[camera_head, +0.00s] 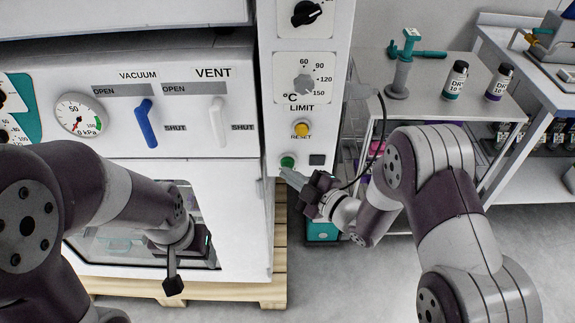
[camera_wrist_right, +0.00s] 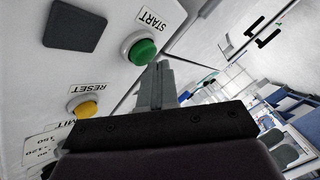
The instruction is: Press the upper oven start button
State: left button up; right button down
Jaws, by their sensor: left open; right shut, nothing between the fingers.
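The green start button (camera_head: 287,161) is low on the white control panel (camera_head: 284,125), below the yellow reset button (camera_head: 301,129). In the right wrist view the green button (camera_wrist_right: 142,49) stands out of its pale collar beside the word START. My right gripper (camera_head: 284,172) is shut and empty. Its fingertips are just below the green button in the head view and close by its edge in the wrist view (camera_wrist_right: 160,68); I cannot tell whether they touch it. My left gripper (camera_head: 173,283) hangs in front of the oven's lower window, partly hidden by its own wrist.
The reset button also shows in the wrist view (camera_wrist_right: 86,107), near the shut fingers. A dark square (camera_head: 317,160) is right of the start button. The blue vacuum handle (camera_head: 147,123) and white vent handle (camera_head: 217,122) are left. A grey table (camera_head: 425,90) with bottles stands right.

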jog(key=shift+w, duration=0.5)
dwell(0.5)
jog(key=shift+s, duration=0.9)
jog(key=s, duration=0.5)
dwell(0.4)
dwell(0.5)
